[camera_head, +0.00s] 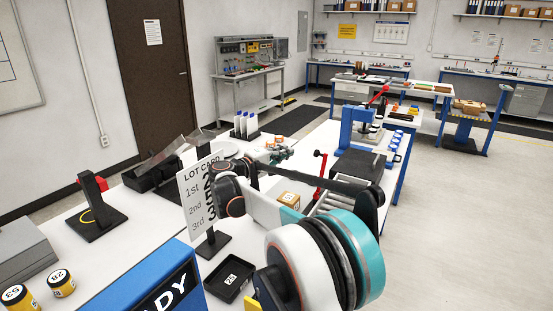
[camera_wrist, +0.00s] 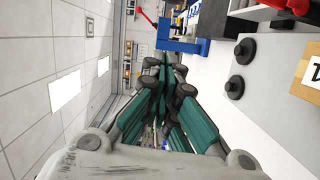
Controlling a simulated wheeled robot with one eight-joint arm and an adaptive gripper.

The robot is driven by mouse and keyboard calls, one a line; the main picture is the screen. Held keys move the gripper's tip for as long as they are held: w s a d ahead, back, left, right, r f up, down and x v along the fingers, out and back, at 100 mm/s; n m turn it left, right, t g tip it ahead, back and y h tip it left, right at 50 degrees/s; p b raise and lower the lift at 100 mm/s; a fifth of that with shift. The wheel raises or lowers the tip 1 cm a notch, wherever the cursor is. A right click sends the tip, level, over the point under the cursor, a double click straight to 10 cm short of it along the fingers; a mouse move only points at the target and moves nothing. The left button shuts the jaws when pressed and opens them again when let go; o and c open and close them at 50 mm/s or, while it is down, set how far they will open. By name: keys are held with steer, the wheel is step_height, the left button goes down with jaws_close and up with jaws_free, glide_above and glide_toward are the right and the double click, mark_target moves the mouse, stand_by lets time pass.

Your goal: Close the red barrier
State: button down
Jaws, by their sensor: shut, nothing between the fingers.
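The red barrier (camera_head: 320,178) is a slim red bar with a dark top, standing raised and slightly tilted beside the roller conveyor (camera_head: 333,199). My arm crosses in front of its lower part. My gripper (camera_head: 281,150) is left of the barrier in the head view, apart from it and partly hidden by my wrist. In the wrist view my gripper (camera_wrist: 165,66) shows teal finger pads meeting at the tips, with nothing between them. A red part (camera_wrist: 292,6) at the top right of the wrist view may be the barrier; I cannot tell.
A cardboard box (camera_head: 288,199) sits near the conveyor, behind my arm. A blue press (camera_head: 352,128) with a red handle stands beyond. A lot card sign (camera_head: 199,190) and a black tray (camera_head: 229,283) are to the left. Open floor (camera_head: 470,220) lies on the right.

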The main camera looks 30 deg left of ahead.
steer(key=w+d+b, duration=0.1)
steer(key=w+d, duration=0.2)
steer(key=d, duration=0.2)
steer(key=shift+d+f+b, duration=0.2)
steer(key=shift+b, duration=0.2)
steer(key=shift+w, duration=0.1)
steer(key=s+d+m+g+y+p, duration=0.1)
steer(key=d+m+y+p, duration=0.1)
steer(key=d+m, duration=0.85)
steer(key=d+f+m+y+b, duration=0.2)
steer(key=d+f+b, duration=0.1)
steer(key=d+f, duration=0.6)
steer(key=shift+s+d+f+m+g+b, duration=0.25)
steer(key=shift+s+d+m+g+b, duration=0.1)
steer(key=shift+d, duration=0.7)
